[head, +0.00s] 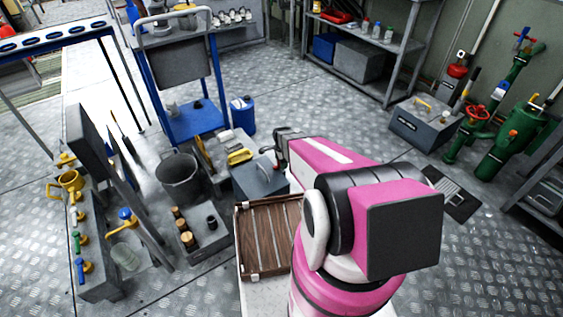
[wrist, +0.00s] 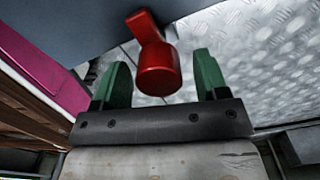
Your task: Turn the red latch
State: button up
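The red latch (wrist: 158,68) shows in the wrist view as a short red arm with a rounded, cylindrical knob. It projects from the edge of a blue-grey surface (wrist: 65,22). My gripper (wrist: 162,76) has two green fingers, spread apart and empty. The knob appears in the gap between the fingers, with space visible on both sides; I cannot tell how deep it sits between them. In the head view my pink arm reaches toward a blue-grey box (head: 256,180).
A brown slatted tray (head: 252,240) lies just in front of the box. A grey bucket (head: 180,180) and a holder with several bottles (head: 205,238) stand to the left. A toolbox (head: 425,122) and green valves (head: 500,150) stand to the right. Open metal floor lies between.

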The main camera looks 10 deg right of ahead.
notch_tip(320, 180, up, 11)
dwell(0.8)
jog(key=s+r+n, duration=1.6)
jog(key=s+r, duration=0.1)
jog(key=shift+s+a, duration=0.2)
jog(key=shift+s, duration=0.1)
